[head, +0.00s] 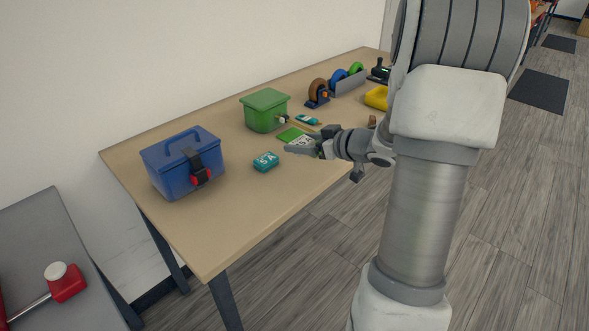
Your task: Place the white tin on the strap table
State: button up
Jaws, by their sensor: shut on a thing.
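My gripper (304,146) reaches in from the right, low over the front part of the wooden table (225,225). It is shut on a small whitish thing with dark marks, which looks like the white tin (301,140). The fingers hide part of it, and I cannot tell whether it touches the tabletop. A green flat item (289,134) lies just behind the gripper. A teal tin with white marks (266,161) lies to its left, apart from it. A blue box with a dark strap and red buckle (183,162) stands at the table's left end.
A green box (265,109), a second teal tin (307,119), tape rolls (318,93) and a yellow item (376,97) stand farther back. The wooden table's front left is bare.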

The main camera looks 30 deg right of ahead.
jog(key=b, duration=0.2)
send_over(291, 181)
notch_tip(291, 181, down, 3)
jog(key=shift+r, duration=0.1)
jog(key=shift+f+b, duration=0.75)
jog(key=shift+f, duration=1.25)
jog(key=shift+f, duration=0.1)
jog(key=o, duration=1.3)
jog(key=shift+c, duration=0.2)
jog(key=shift+s+d+r, duration=0.15)
jog(key=shift+s+r, duration=0.15)
jog(key=shift+s, duration=0.05)
jog(key=p+v, duration=0.3)
jog(key=v, duration=0.8)
jog(key=shift+s+p, duration=0.15)
jog(key=shift+p, duration=0.25)
